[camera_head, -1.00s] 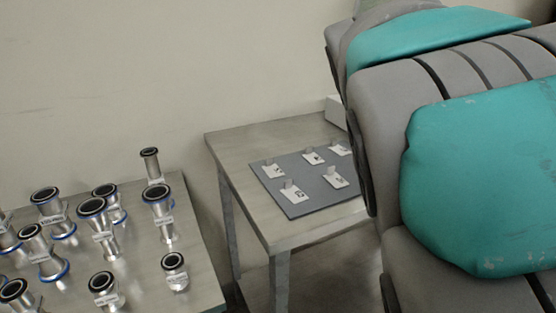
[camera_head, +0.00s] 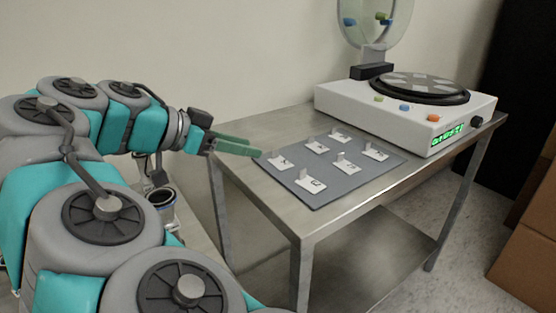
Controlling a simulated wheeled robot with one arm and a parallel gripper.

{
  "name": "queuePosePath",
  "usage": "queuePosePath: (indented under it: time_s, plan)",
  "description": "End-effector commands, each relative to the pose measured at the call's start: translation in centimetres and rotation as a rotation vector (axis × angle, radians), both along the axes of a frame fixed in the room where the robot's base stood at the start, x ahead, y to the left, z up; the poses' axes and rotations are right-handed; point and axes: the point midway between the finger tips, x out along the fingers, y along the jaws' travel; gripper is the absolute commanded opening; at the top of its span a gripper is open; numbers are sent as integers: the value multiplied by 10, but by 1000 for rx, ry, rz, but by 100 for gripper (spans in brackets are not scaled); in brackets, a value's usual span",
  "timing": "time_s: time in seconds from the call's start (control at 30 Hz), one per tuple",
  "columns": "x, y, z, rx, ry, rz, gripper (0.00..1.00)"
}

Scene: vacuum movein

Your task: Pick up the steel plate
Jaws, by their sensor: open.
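A flat grey board (camera_head: 330,190) lies on the metal table and bears several small white labelled cards, each with a small upright piece. Among them are a front card (camera_head: 311,187), a left card (camera_head: 280,163) and a right card (camera_head: 375,153). The labels are too small to read, so I cannot tell which piece is the steel plate. My gripper (camera_head: 256,148), with green fingers, is open and empty. In the picture it appears just left of the left card, near the board's left corner; its height above the table is unclear.
A white machine (camera_head: 405,112) with a dark round platter stands on the table's right side, with a clear round disc upright behind it. The metal table (camera_head: 325,225) has a lower shelf. Cardboard boxes (camera_head: 528,225) stand at right. A metal fitting (camera_head: 162,203) shows beneath my arm.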

Motion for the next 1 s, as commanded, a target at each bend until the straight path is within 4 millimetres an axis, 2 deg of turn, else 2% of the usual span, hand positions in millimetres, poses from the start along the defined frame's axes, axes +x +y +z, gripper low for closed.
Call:
queuePosePath:
  time_s: [0.37, 0.7, 1.0]
  plan:
    - [12, -18, -9, 1, 3, -1, 42]
    - [34, -47, -26, 1, 4, -4, 42]
    - [37, -49, -28, 2, 1, 1, 40]
